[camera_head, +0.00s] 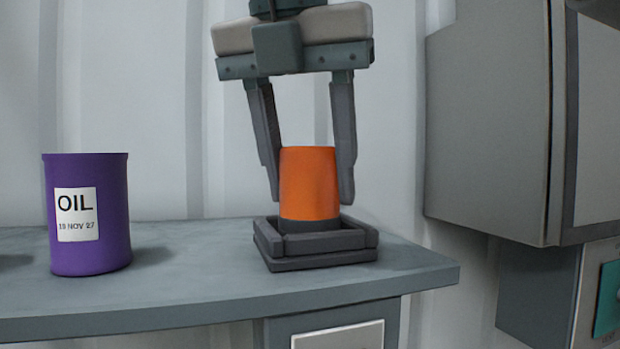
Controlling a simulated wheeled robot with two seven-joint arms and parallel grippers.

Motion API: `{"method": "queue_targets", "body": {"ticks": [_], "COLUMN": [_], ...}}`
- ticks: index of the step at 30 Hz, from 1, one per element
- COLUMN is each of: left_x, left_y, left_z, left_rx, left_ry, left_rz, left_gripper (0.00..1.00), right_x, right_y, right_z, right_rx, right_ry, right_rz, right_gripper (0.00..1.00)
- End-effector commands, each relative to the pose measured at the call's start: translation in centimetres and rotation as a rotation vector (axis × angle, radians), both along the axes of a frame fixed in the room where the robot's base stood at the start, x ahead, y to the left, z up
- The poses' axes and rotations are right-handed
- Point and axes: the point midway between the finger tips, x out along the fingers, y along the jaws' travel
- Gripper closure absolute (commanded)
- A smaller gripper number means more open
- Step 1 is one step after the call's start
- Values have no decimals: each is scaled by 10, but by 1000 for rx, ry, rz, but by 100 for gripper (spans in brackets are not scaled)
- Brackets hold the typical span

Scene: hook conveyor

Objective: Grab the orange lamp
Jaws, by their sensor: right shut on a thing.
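The orange lamp (308,183) stands upright in a dark grey square holder (318,262) on the grey shelf. It has an orange body and a dark base, whose lower part is hidden by the holder's rim. My right gripper (310,180) comes down from above, with one finger on each side of the lamp. It is shut on the lamp, and the lamp's base still sits inside the holder. My left gripper is not in view.
A purple oil can (90,215) with a white label stands on the shelf (200,285) at the left. Bare shelf lies between it and the holder. A grey cabinet (490,120) hangs on the wall at the right, beyond the shelf's right end.

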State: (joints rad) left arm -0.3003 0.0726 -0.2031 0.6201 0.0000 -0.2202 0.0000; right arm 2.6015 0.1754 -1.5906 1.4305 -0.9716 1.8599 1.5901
Motion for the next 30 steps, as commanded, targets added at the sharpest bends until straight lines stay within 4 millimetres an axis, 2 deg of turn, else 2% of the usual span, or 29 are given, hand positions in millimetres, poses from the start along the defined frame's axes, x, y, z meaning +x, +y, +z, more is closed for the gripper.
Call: {"method": "queue_targets", "body": {"ticks": [8, 14, 15, 17, 24, 30], "left_x": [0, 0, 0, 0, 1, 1], "left_y": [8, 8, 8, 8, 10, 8], "left_z": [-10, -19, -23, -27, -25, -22], "left_rx": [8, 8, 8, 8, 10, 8], "left_ry": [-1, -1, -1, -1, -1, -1], "left_rz": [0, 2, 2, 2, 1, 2], "left_gripper": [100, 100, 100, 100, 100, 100], "right_x": [0, 0, 0, 0, 2, 4], "right_y": [1, 0, -12, -25, -74, -102], "right_z": [16, 38, 43, 51, 84, 101], "right_rx": [4, 5, 6, 6, 4, 2], "right_ry": [-2, -1, -2, -3, -5, -2], "right_rz": [-1, -2, -5, -4, -5, -2], "right_gripper": [79, 79, 79, 79, 79, 79]}}
